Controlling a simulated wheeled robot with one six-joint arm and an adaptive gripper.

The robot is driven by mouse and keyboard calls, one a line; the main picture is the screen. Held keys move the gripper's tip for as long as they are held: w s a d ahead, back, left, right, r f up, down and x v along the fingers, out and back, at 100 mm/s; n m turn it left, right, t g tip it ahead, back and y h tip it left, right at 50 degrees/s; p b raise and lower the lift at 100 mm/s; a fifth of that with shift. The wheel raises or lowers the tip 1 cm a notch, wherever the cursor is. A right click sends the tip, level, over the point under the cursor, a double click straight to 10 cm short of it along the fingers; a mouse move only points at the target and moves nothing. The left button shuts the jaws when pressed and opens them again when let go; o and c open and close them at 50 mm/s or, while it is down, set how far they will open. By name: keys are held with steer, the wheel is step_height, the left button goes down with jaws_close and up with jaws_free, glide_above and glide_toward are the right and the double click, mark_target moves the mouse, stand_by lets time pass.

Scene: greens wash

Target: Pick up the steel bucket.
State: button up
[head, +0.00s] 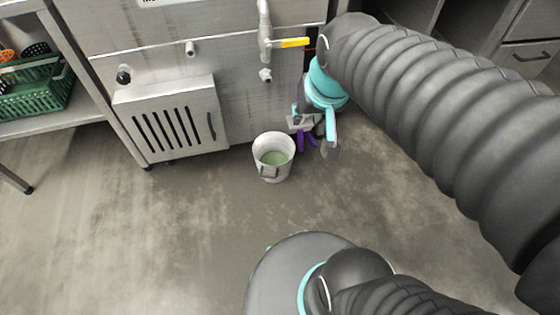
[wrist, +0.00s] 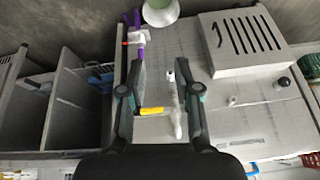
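The steel bucket (head: 272,170) stands upright on the floor in front of the steel unit, with a handle on its near side and something pale green inside. In the wrist view the bucket (wrist: 160,14) shows at the top edge, partly cut off, beyond the fingertips. My gripper (wrist: 158,68) is open, with a wide empty gap between its two fingers. In the head view my gripper (head: 316,137) is to the right of the bucket, apart from it and partly hidden by my wrist.
A slotted steel box (head: 172,118) stands left of the bucket. A yellow-handled valve (head: 292,43) is on the unit's face above. Purple parts (head: 304,141) are close beside my gripper. A green crate (head: 38,88) sits on a shelf at left. Floor in front is clear.

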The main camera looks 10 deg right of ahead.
steer(key=w+f+m+g, duration=0.1)
steer(key=w+f+m, duration=0.15)
steer(key=w, duration=0.35)
steer(key=w+f+m, duration=0.1)
steer(key=w+f, duration=0.3)
steer(key=w, duration=0.2)
steer(key=m+g+p, duration=0.1)
steer(key=m+g, duration=0.1)
steer(key=m, duration=0.3)
glide_above(288, 165)
steer(key=a, duration=0.1)
step_height(288, 165, down, 27)
steer(key=shift+m+g, duration=0.5)
steer(key=shift+m, duration=0.45)
step_height(288, 165, down, 18)
steer(key=shift+d+r, duration=0.1)
steer(key=shift+d, duration=0.05)
step_height(288, 165, down, 5)
steer(key=shift+d, duration=0.15)
steer(key=shift+w+f, duration=0.1)
steer(key=shift+f, duration=0.55)
